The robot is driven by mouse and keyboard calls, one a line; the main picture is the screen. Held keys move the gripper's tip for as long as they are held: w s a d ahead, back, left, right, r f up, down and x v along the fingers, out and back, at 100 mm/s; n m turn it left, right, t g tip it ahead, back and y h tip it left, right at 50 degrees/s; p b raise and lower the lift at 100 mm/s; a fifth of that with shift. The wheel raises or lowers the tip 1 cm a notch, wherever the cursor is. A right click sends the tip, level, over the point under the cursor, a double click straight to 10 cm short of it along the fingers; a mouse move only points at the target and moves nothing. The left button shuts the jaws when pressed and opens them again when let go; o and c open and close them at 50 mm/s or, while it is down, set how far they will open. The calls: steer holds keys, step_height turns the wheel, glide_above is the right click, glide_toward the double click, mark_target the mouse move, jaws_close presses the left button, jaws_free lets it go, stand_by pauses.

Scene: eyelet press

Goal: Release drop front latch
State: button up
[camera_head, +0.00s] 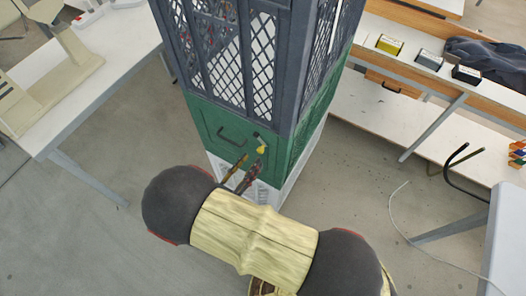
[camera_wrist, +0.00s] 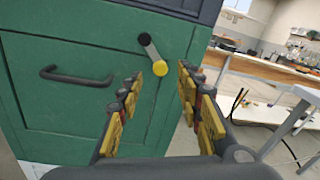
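The latch (camera_head: 261,144) is a short lever with a yellow knob on the green front panel (camera_head: 215,121) of the cabinet. In the wrist view the latch (camera_wrist: 152,51) has a black pivot at upper left, and its lever slants down right to the knob. A dark bar handle (camera_wrist: 77,76) is fixed left of the latch; it also shows in the head view (camera_head: 231,136). My gripper (camera_wrist: 158,84) is open and empty, its yellow-padded fingers on either side below the knob. It appears just short of the knob, with no contact visible. In the head view my gripper (camera_head: 247,172) is partly hidden by my arm.
Dark mesh panels (camera_head: 232,52) rise above the green front. A white table (camera_head: 85,82) stands left. A workbench (camera_head: 440,78) with small boxes stands right, and a dark bent tube frame (camera_head: 455,165) lies nearer. Floor is clear around the cabinet base.

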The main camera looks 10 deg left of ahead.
mark_target(259, 152)
steer(key=b+x, duration=0.1)
steer(key=x, duration=0.5)
steer(key=shift+w, duration=0.15)
steer(key=shift+c, duration=1.1)
jaws_close()
